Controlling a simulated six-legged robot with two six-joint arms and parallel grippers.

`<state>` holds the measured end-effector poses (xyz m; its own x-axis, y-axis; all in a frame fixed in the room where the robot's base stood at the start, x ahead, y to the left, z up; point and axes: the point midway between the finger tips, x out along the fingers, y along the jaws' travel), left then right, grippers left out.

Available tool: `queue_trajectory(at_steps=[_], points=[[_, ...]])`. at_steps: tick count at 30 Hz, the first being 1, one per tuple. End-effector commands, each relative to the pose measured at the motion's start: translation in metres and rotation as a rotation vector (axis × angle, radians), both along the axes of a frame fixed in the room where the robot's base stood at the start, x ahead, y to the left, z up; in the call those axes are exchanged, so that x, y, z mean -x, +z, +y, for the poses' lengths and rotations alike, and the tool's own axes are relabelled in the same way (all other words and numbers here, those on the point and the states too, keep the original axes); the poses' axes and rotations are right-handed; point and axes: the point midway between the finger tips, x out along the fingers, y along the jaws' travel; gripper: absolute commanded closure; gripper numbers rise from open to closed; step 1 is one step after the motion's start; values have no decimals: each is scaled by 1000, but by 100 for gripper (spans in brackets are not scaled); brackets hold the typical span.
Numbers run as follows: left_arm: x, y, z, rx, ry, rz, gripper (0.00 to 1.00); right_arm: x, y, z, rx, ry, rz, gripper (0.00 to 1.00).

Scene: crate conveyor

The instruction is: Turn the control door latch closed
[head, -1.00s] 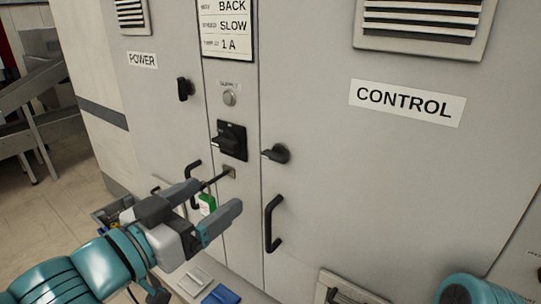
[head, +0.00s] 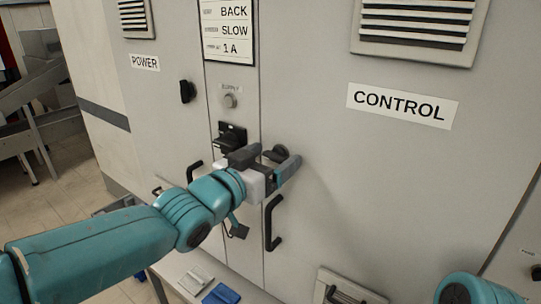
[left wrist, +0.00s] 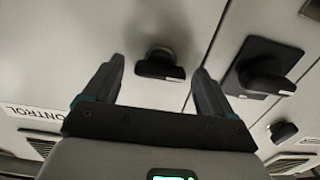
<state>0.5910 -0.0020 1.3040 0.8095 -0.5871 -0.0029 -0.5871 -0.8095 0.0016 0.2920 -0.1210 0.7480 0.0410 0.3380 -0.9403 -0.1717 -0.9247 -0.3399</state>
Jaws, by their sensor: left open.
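The control door latch (head: 277,152) is a small dark turn handle on the grey CONTROL door (head: 345,190), partly hidden by my left gripper in the head view. My left gripper (head: 271,160) is open, with its fingers either side of the latch. In the left wrist view, the latch (left wrist: 160,66) shows between the two open fingertips (left wrist: 159,72), with its bar lying crosswise to the fingers. I see no finger touching it. My right gripper is not in view.
A black rotary switch (head: 231,137) sits just left of the latch; it also shows in the left wrist view (left wrist: 262,72). A black door pull (head: 272,224) is below the gripper. The POWER door has a dark latch (head: 187,91).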

Motion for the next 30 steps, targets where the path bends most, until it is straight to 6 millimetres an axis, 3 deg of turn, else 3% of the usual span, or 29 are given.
queue_trajectory(at_steps=[8, 13, 14, 30], points=[[-2, 0, -1, 1, 0, -1, 15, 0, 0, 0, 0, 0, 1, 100], [-1, 0, -1, 1, 0, -1, 67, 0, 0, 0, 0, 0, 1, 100], [-1, 0, -1, 1, 0, -1, 71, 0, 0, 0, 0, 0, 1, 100], [-1, 4, 0, -47, 1, -53, 71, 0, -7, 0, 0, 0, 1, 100]])
